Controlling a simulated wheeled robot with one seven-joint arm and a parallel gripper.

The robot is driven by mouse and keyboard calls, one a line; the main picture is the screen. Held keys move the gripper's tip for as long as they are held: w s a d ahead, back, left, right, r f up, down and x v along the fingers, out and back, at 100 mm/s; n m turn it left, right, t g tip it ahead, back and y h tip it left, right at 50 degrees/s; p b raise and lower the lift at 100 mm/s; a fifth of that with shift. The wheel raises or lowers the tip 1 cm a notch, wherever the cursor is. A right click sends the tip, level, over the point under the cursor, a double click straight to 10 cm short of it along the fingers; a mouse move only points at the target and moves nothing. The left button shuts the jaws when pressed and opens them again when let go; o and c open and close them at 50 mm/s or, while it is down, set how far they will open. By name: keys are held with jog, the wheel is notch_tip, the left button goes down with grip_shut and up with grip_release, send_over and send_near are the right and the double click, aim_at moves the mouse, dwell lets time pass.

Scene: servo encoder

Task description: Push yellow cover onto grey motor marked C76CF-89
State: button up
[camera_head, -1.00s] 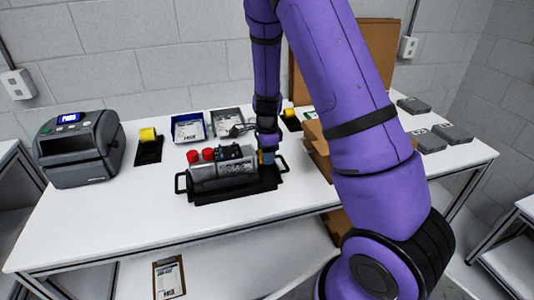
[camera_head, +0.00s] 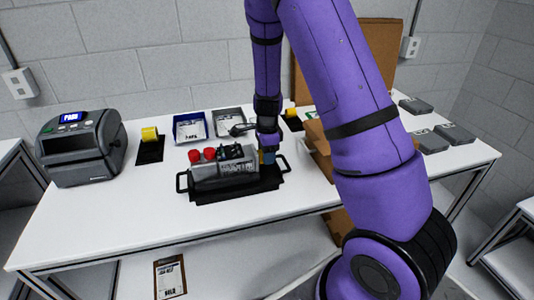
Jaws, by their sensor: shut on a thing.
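The grey motor (camera_head: 222,170) lies on its side in a black tray (camera_head: 215,196) with handles, on the white table. Its marking is too small to read. Two red caps (camera_head: 202,155) and dark connectors show on its top. My gripper (camera_head: 268,153) points down at the motor's right end and is shut on the yellow cover (camera_head: 261,157), of which only a sliver shows. The cover is at or very close to the motor's right end; I cannot tell how far on it sits. The fingers are small and partly hidden.
A label printer (camera_head: 80,146) and a yellow roll on a black stand (camera_head: 149,147) are at the left. A blue bin (camera_head: 189,128) and a grey bin (camera_head: 228,121) stand behind the tray. Brown boxes (camera_head: 318,145) are close to the right. The front left table is clear.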

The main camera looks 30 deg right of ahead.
jog(key=o, duration=1)
jog(key=shift+c, duration=0.2)
notch_tip(320, 180, up, 11)
jog(key=shift+d+f, duration=0.1)
jog(key=s+a+r+n+t+y, duration=0.1)
jog(key=s+a+r+n+t, duration=0.15)
jog(key=s+r+n, duration=0.65)
jog(key=s+a+r+n+t, duration=0.1)
jog(key=s+a+r+n, duration=0.4)
jog(key=s+r, duration=0.55)
jog(key=s+r+n+t+h, duration=0.1)
jog(key=s+r+n, duration=0.1)
jog(key=s+n, duration=0.5)
jog(key=shift+s+a+r, duration=0.25)
jog(key=shift+s+r, duration=0.05)
jog(key=shift+s, duration=0.45)
